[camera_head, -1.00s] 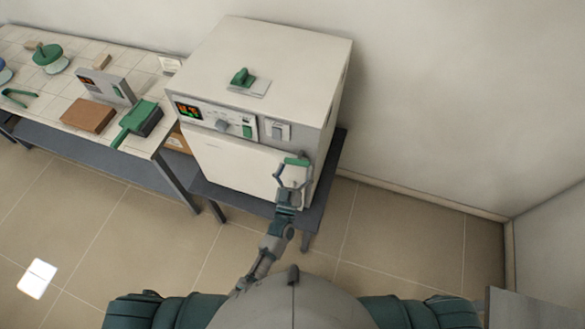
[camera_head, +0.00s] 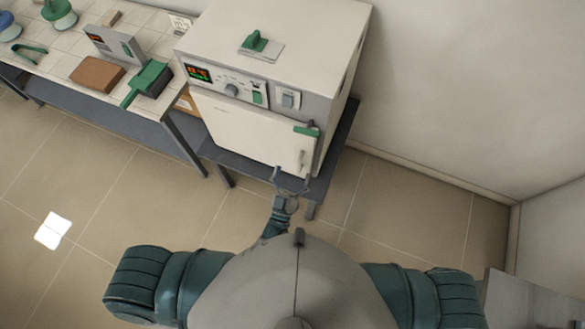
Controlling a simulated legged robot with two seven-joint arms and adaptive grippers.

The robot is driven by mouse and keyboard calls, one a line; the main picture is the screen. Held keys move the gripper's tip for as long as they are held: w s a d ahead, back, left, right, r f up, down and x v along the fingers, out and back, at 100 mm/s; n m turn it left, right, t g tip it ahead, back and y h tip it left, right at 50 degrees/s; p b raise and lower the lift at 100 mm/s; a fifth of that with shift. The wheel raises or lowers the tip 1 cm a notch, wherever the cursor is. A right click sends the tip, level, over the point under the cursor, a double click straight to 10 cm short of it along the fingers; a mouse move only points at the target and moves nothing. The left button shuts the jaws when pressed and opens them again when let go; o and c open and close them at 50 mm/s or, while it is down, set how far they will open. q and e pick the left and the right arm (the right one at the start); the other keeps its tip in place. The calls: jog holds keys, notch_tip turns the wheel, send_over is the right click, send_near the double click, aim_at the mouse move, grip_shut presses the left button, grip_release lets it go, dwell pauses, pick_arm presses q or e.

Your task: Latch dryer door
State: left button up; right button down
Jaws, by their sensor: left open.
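The dryer (camera_head: 272,48) is a white box oven with a control panel on its front. Its white door (camera_head: 240,131) covers the front below the panel; I cannot tell whether it sits fully flush. A green latch piece (camera_head: 306,131) is at the door's upper right corner, and a slim handle (camera_head: 301,158) is below it. My left gripper (camera_head: 291,176) is open and empty, near the door's lower right edge, below the handle and apart from the latch. My right gripper is out of the picture.
A dark stand (camera_head: 338,150) carries the dryer. A tiled bench (camera_head: 60,65) at left holds a brown block (camera_head: 97,73), a green-handled brush or scoop (camera_head: 150,80) and a small grey device (camera_head: 113,44).

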pick_arm(q)
jog(key=m+g+h+b, duration=0.1)
jog(key=m+g+b, duration=0.1)
jog(key=g+b, duration=0.3)
send_near(306, 135)
jog(key=x, duration=0.3)
jog(key=p+x, duration=0.1)
jog(key=x, duration=0.5)
jog(key=shift+w+a+p, duration=0.2)
jog(key=shift+w+p, duration=0.1)
jog(key=shift+p, duration=0.1)
jog(key=shift+d, duration=0.1)
jog(key=shift+w, duration=0.1)
jog(key=shift+d, duration=0.15)
jog(key=c, duration=0.8)
